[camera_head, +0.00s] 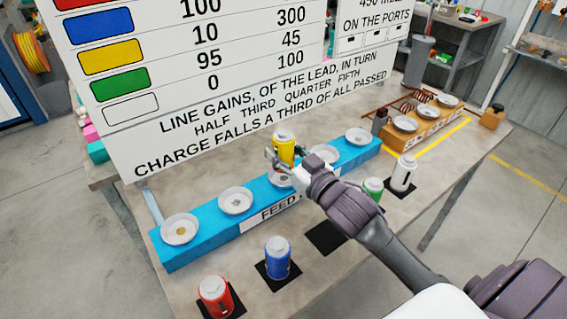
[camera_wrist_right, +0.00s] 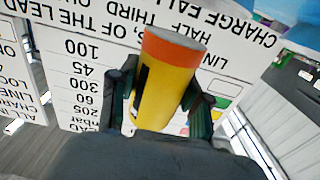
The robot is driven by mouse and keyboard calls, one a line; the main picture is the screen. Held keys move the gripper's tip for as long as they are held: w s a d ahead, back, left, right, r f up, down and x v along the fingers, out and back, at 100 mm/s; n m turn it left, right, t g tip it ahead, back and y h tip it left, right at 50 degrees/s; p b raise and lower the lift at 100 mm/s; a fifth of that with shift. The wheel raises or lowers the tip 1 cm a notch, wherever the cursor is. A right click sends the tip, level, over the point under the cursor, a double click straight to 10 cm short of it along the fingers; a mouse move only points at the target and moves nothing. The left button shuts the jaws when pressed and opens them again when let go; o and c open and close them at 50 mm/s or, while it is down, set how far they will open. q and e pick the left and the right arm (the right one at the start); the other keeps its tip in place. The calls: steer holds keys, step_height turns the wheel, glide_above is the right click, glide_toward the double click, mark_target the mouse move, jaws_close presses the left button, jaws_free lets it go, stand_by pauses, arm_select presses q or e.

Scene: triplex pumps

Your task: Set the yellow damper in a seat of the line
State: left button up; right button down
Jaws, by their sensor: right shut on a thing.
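The yellow damper (camera_head: 284,146) is upright in my right gripper (camera_head: 284,157), over the middle of the blue feed line (camera_head: 210,222). In the right wrist view the yellow damper (camera_wrist_right: 167,85) sits between the two dark fingers, its orange-red end free. The line has several round pale seats; the left seats (camera_head: 180,229) and (camera_head: 236,200) are bare, and the right seat (camera_head: 358,136) is bare too. A seat (camera_head: 281,181) lies just below the damper, partly hidden by my gripper; I cannot tell whether they touch. My left gripper is not in view.
Red (camera_head: 215,296), blue (camera_head: 278,258), green (camera_head: 373,188) and white (camera_head: 403,173) dampers stand along the front; a dark pad (camera_head: 326,237) between is empty. An orange block (camera_head: 428,122) with seats stands right. A large sign (camera_head: 220,75) rises behind the line.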

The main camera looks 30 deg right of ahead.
steer(key=shift+f, duration=1.8)
steer(key=shift+f, duration=0.1)
steer(key=c, duration=0.5)
jaws_free()
steer(key=shift+s, duration=0.1)
steer(key=s, duration=0.3)
steer(key=s+d+b, duration=0.1)
steer(key=s, duration=0.6)
steer(key=shift+s+d, duration=0.25)
steer(key=shift+s, duration=0.1)
steer(key=shift+s+d+b, duration=0.1)
steer(key=shift+s+b, duration=0.2)
steer(key=shift+s, duration=0.25)
